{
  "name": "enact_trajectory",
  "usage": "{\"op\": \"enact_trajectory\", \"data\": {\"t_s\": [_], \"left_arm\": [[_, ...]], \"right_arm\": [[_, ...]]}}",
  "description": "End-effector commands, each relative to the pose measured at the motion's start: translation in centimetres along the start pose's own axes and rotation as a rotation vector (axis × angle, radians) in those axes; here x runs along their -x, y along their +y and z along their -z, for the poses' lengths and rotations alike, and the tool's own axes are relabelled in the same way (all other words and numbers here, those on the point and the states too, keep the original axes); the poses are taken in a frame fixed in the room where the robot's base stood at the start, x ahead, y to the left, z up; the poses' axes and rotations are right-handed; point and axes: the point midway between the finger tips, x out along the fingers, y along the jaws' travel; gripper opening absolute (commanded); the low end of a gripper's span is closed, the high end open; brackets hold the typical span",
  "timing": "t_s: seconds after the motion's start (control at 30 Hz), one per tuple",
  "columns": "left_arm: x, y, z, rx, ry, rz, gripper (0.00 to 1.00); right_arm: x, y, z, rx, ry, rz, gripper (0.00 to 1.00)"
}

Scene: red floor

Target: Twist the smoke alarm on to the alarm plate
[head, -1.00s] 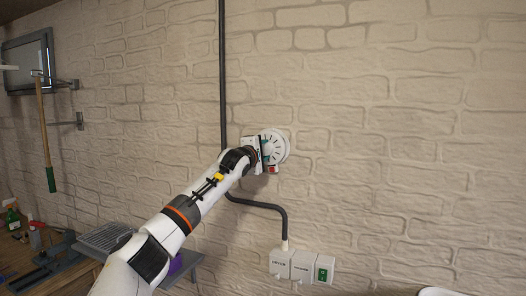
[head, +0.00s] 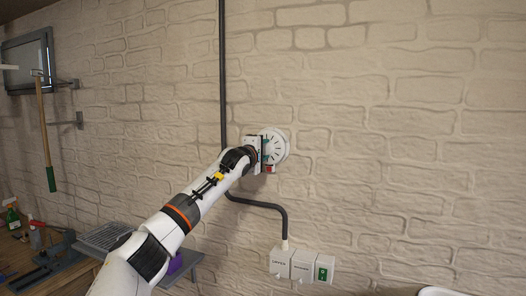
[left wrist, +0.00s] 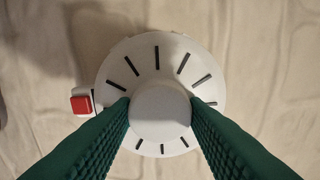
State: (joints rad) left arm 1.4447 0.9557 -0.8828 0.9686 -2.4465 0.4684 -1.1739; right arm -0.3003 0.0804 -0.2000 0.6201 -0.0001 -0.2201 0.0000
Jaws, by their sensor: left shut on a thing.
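The smoke alarm (head: 277,146) is a round white disc with dark slots, up against the brick wall in the head view. In the left wrist view the smoke alarm (left wrist: 160,62) faces the camera, with a raised round centre. My left gripper (head: 266,151) is at the alarm, and in the left wrist view its green ribbed fingers (left wrist: 160,108) are shut on the raised centre from both sides. The alarm plate cannot be made out; the alarm may hide it. My right gripper is not in view.
A red button on a white mount (left wrist: 81,105) sits just left of the alarm. A dark pipe (head: 223,80) runs down the wall left of the alarm to switch boxes (head: 302,266) below. A workbench with tools (head: 40,255) is at lower left. The wall to the right is bare.

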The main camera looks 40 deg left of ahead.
Motion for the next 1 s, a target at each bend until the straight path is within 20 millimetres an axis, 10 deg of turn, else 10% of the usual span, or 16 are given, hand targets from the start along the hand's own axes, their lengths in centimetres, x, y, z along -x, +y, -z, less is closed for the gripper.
{"op": "enact_trajectory", "data": {"t_s": [0.6,0.63,0.77,1.0], "left_arm": [[0.0,-0.06,0.06,-0.057,0.001,0.001,0.0],[0.0,-0.06,0.06,-0.056,0.001,0.001,0.43],[0.0,-0.04,0.05,-0.056,0.001,0.001,0.65],[-0.01,0.03,0.03,-0.056,0.0,-0.001,0.7]], "right_arm": [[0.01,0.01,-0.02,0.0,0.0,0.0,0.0],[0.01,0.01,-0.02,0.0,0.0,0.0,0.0],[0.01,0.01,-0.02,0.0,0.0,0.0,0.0],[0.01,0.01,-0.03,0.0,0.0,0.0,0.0]]}}
